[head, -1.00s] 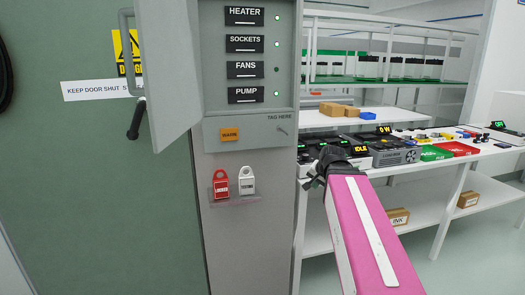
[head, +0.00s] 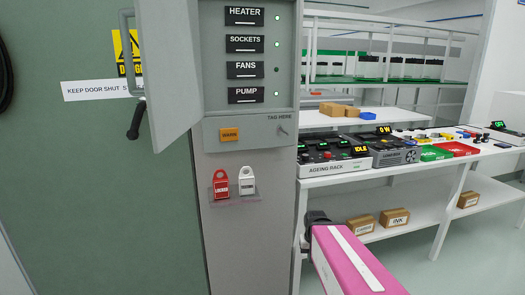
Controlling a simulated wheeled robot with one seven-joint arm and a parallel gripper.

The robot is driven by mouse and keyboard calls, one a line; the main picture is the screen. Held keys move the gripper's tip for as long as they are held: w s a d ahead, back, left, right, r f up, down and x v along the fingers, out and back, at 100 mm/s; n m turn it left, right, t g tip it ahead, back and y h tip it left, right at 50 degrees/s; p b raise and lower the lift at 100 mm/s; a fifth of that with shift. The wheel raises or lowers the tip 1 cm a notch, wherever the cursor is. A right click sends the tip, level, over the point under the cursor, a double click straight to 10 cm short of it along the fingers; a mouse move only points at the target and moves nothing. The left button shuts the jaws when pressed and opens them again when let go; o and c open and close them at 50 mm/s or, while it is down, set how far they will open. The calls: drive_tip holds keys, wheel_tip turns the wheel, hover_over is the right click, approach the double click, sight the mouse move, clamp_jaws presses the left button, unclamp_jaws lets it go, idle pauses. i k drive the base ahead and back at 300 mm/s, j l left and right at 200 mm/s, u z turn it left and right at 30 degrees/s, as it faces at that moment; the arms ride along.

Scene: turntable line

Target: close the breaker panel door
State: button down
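The grey breaker panel door (head: 172,75) stands open, swung out to the left of its cabinet. A grey bar handle (head: 125,50) is at its left edge. The open panel (head: 249,110) shows labelled rows for heater, sockets, fans and pump. The lamps by heater, sockets and pump are green; the one by fans is dark. My pink arm comes in from the lower right. Its dark end with my gripper (head: 316,218) is low, right of the cabinet and apart from the door. The fingers cannot be made out.
A green room door with a black lever (head: 137,118) is behind the panel door. A red tag (head: 220,185) and a white tag (head: 246,181) hang below the panel. A white workbench (head: 405,165) with devices and trays stands at the right, with cardboard boxes (head: 394,218) below.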

sight(168, 31)
drive_tip(key=j, duration=0.65)
drive_tip(key=k+j, duration=0.15)
drive_tip(key=j, duration=1.15)
drive_tip(key=k+j+z, duration=0.1)
drive_tip(key=j, duration=0.2)
drive_tip(key=k+j, duration=0.1)
drive_tip(key=j, duration=0.25)
drive_tip(key=z, duration=0.05)
